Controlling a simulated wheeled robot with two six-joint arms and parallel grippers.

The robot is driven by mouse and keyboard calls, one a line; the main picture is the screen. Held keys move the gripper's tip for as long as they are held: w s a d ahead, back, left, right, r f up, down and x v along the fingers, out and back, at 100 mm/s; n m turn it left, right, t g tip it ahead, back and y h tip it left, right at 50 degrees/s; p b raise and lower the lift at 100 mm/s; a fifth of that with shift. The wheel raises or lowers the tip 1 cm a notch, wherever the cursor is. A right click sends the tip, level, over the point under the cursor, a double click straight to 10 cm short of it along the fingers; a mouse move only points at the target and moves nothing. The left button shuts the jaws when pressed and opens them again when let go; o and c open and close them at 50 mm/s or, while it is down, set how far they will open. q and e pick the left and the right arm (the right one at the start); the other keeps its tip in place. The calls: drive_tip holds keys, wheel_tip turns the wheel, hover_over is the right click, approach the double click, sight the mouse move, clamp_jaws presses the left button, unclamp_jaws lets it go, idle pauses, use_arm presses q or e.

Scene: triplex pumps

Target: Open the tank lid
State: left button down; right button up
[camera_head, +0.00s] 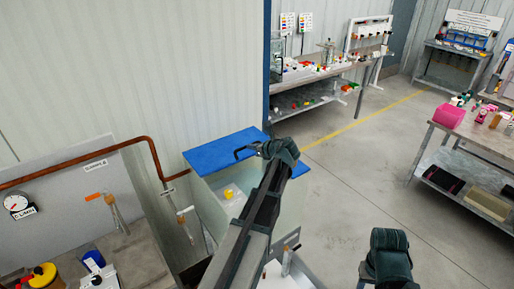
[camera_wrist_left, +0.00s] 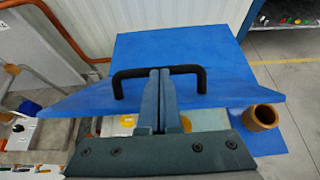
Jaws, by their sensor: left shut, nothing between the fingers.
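The tank's blue lid (camera_head: 220,149) shows in the head view on top of a pale, see-through tank (camera_head: 210,205). It fills the middle of the left wrist view (camera_wrist_left: 180,47), with a black handle (camera_wrist_left: 125,76) near its edge. My left gripper (camera_wrist_left: 160,73) is shut and empty, its fingertips at the middle of the handle's bar. I cannot tell whether they touch it. In the head view my left wrist hides part of the lid. I cannot tell how far the lid is raised. My right gripper does not show; only a dark part of my right arm is visible.
A copper pipe (camera_head: 75,162) runs along the wall left of the tank. A round gauge (camera_head: 16,203) is at the far left. A brown ring-shaped part (camera_wrist_left: 260,117) is right of the handle. A workbench (camera_head: 470,135) stands at the right, with open floor between.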

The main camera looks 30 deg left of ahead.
use_arm(q)
drive_tip(key=w+a+r+p, duration=0.2)
drive_tip(key=a+r, duration=0.1)
drive_tip(key=a, duration=0.3)
drive_tip(key=w+a+r+p, duration=0.3)
drive_tip(key=a, duration=0.3)
drive_tip(key=shift+a, duration=0.25)
drive_tip(key=shift+w, duration=0.1)
idle(0.5)
